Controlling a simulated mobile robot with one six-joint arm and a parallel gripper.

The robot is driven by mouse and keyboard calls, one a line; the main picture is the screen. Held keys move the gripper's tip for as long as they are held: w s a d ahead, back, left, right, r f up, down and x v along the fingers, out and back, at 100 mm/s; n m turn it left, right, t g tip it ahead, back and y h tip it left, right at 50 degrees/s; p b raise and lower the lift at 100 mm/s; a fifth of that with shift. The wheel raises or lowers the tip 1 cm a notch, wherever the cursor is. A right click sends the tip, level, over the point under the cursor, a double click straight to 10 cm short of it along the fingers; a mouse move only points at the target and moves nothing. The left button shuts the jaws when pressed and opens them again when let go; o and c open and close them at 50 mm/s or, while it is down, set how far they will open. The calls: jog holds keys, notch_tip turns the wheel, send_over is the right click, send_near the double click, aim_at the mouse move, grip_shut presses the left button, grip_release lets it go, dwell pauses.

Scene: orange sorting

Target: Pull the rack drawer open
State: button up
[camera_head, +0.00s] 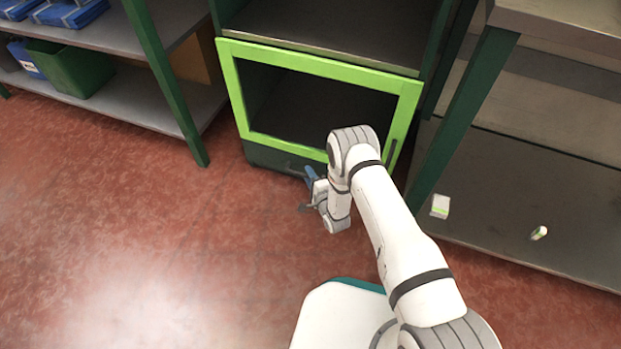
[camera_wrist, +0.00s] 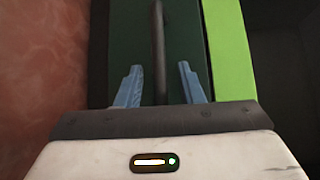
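The rack drawer (camera_head: 264,157) is a dark green front low in the rack, under a bright green door frame (camera_head: 320,57). It looks shut. In the wrist view the drawer front (camera_wrist: 185,40) carries a dark bar handle (camera_wrist: 158,45). My gripper (camera_head: 311,176) is at the drawer front, low near the floor. In the wrist view its two blue fingers (camera_wrist: 160,82) are apart, one on each side of the handle, with gaps on both sides. The arm hides the right part of the drawer in the head view.
A shelf with a green bin (camera_head: 72,68) and blue items stands at the left. A metal table with a lower shelf (camera_head: 520,190) stands at the right, holding a small white-green box (camera_head: 440,206) and another small item (camera_head: 539,233). The red floor in front is clear.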

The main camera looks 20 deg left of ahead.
grip_shut()
dwell(0.4)
